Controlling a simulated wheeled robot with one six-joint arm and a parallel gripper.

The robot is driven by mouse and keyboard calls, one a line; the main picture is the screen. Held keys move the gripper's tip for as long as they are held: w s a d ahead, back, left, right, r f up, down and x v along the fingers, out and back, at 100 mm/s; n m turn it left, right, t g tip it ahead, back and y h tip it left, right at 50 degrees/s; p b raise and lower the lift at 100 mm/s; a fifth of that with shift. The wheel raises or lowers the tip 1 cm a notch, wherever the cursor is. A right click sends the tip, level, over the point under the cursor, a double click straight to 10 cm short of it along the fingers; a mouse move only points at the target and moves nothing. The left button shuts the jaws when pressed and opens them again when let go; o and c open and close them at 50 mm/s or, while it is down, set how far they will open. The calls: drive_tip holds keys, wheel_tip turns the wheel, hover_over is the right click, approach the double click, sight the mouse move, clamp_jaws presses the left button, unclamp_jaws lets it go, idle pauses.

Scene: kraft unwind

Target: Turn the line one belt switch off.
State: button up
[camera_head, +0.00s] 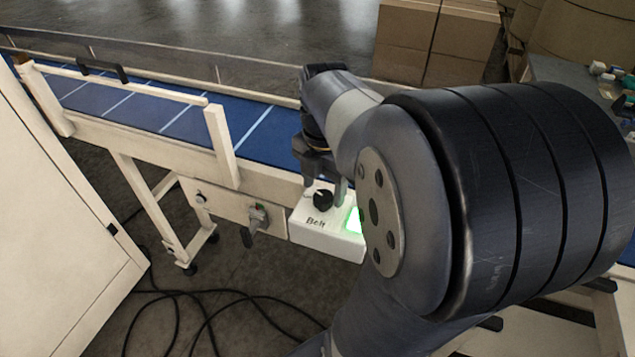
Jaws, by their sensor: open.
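The belt switch is a black rotary knob (323,200) on a white box (326,237) marked "Belt", fixed to the side of the conveyor. A green light (353,220) glows on the box, right of the knob. My gripper (324,190) is open and points down at the box. Its fingers appear on either side of the knob, one left and one right. I cannot tell whether they touch it. My own arm hides the right end of the box.
A blue conveyor belt (190,112) with white lines runs behind the box. A cream cabinet (55,220) stands at left. Black cables (215,305) lie on the floor. Cardboard boxes (432,42) stand behind.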

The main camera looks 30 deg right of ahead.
drive_tip(key=shift+f, duration=0.95)
drive_tip(key=shift+c, duration=0.2)
drive_tip(key=c, duration=0.9)
